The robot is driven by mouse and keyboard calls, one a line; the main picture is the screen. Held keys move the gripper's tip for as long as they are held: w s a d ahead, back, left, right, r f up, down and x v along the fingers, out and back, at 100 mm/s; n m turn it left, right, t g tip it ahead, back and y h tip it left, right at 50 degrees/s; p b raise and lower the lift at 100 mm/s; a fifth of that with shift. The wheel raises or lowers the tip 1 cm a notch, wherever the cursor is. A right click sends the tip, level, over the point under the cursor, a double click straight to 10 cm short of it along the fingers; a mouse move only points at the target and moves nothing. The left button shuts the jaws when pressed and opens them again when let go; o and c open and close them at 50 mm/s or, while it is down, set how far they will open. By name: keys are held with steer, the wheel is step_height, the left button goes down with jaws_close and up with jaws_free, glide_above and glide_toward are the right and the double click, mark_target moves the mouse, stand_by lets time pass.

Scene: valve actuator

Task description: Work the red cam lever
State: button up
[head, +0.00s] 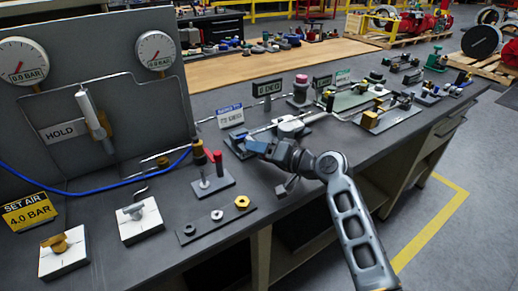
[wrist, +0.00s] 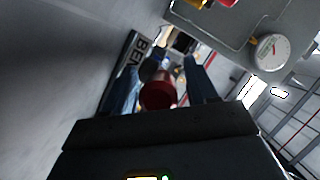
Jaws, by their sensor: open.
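The red cam lever (head: 218,160) stands upright on a small dark plate near the front of the bench in the head view. Beside it on that plate is a thin post with a round base. My gripper (head: 256,146) is to the right of the lever, its blue fingers pointing left toward it. In the wrist view my gripper (wrist: 170,65) is open, with a dark red rounded piece (wrist: 158,92) showing between its fingers. This looks like the lever's handle. I cannot tell whether either finger touches it.
A plate with nuts (head: 216,216) lies in front of the lever. A blue hose (head: 110,187) runs to its left. Valve blocks (head: 139,219) stand at the left, below a gauge panel (head: 95,100). Signs and fixtures crowd the bench behind and right of my gripper.

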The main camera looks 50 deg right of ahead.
steer(key=shift+w, duration=0.35)
steer(key=shift+c, duration=0.4)
jaws_close()
